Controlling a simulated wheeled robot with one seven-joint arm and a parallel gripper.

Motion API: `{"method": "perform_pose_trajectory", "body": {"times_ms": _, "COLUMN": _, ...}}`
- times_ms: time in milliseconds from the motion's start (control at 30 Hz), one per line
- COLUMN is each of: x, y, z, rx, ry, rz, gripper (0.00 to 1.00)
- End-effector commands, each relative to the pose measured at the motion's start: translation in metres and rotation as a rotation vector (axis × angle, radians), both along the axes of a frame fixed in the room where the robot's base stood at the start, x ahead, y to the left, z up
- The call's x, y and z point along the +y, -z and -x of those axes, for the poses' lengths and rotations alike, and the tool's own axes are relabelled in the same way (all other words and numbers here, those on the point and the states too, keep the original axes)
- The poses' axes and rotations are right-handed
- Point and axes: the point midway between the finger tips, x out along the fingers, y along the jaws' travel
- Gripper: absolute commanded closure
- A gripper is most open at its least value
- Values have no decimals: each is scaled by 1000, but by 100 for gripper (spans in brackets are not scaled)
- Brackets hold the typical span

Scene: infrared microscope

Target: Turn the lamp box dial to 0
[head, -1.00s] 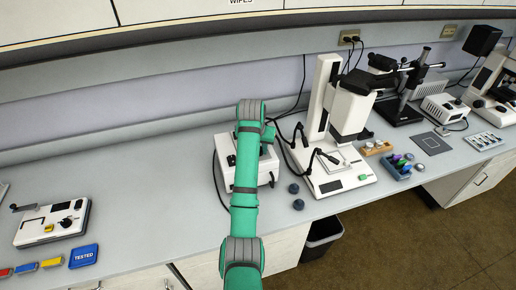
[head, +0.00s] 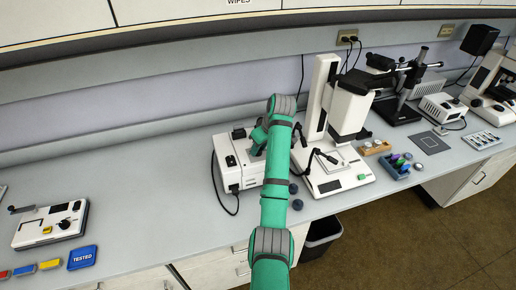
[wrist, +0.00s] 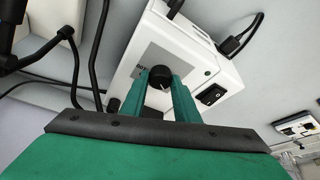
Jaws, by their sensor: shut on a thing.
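The lamp box (head: 235,160) is a white box on the bench, left of the large white microscope. My arm covers part of it in the head view. In the wrist view the lamp box (wrist: 195,45) shows its panel with a black round dial (wrist: 160,77) that has a light pointer line. My gripper (wrist: 160,88) has its two green fingers on either side of the dial and is shut on it. The scale marks around the dial are mostly hidden or too small to read. A black rocker switch (wrist: 211,94) sits to the right of the dial.
The microscope (head: 345,105) stands close to the right of the lamp box. Black cables (wrist: 93,50) run beside the box. A white device with a lever (head: 50,224) and a blue "TESTED" block (head: 83,257) lie at the left. The bench between is clear.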

Motion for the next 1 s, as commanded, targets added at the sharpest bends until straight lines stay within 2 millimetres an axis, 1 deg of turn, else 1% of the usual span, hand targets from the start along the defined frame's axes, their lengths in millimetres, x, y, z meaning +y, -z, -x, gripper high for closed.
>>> {"method": "perform_pose_trajectory", "body": {"times_ms": 33, "x": -1, "y": -4, "z": -2, "rx": -6, "ry": -38, "rz": 0, "gripper": 94}}
{"method": "perform_pose_trajectory", "body": {"times_ms": 200, "x": -1, "y": -4, "z": -3, "rx": -7, "ry": -171, "rz": 0, "gripper": 94}}
{"method": "perform_pose_trajectory", "body": {"times_ms": 500, "x": 0, "y": -4, "z": -4, "rx": -8, "ry": -328, "rz": 0, "gripper": 95}}
{"method": "perform_pose_trajectory", "body": {"times_ms": 733, "x": 0, "y": -3, "z": -4, "rx": -8, "ry": -378, "rz": 1, "gripper": 95}}
{"method": "perform_pose_trajectory", "body": {"times_ms": 1000, "x": 0, "y": -3, "z": -4, "rx": -7, "ry": -386, "rz": 0, "gripper": 95}}
